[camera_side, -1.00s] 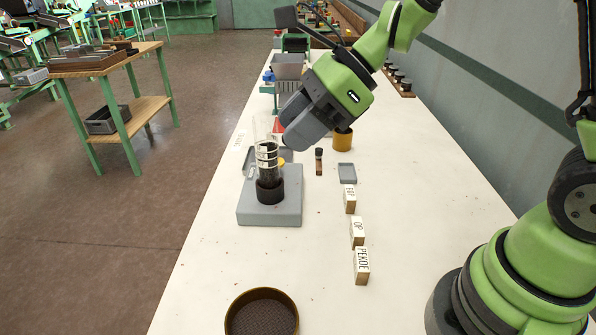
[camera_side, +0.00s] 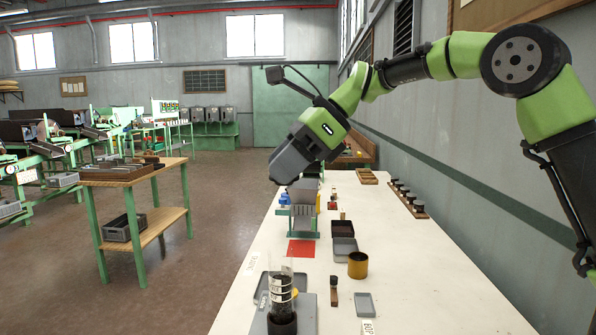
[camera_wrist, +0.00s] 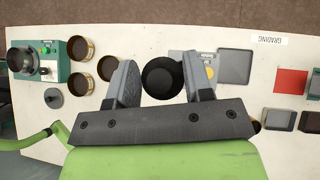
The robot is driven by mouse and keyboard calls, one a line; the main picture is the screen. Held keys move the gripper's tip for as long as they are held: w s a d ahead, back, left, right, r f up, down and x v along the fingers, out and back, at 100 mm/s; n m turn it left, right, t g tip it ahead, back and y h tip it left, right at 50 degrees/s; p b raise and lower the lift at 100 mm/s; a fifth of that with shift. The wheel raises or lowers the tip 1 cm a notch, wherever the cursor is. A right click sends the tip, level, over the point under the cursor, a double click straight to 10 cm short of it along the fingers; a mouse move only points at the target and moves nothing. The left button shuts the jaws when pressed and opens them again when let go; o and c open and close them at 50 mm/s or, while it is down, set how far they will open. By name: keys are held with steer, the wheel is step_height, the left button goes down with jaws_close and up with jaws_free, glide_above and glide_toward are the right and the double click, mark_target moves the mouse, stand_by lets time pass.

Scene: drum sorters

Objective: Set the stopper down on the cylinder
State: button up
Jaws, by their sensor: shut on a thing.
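The clear cylinder (camera_side: 281,288) stands upright on a grey base at the bottom of the side view, with dark material inside and a black foot. My gripper (camera_side: 284,172) is well above it in the picture, tilted, its fingers pointing down and left. In the wrist view my gripper (camera_wrist: 160,64) is shut on a round black piece (camera_wrist: 162,77), which I take for the stopper. The side view hides this piece behind the fingers. The cylinder is not clearly visible in the wrist view, but part of its grey base (camera_wrist: 208,62) shows beside the right finger.
A red mat (camera_side: 301,248) lies beyond. In the wrist view several brass tins (camera_wrist: 82,48) and a green machine (camera_wrist: 50,58) are at left.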

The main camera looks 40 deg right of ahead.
step_height(320, 180, down, 6)
steer(key=w+d, duration=0.1)
steer(key=w, duration=0.2)
steer(key=shift+r, duration=0.2)
steer(key=shift+s, duration=0.1)
steer(key=shift+f, duration=2.9)
steer(key=shift+f, duration=0.9)
steer(key=o, duration=1)
steer(key=shift+d, duration=0.15)
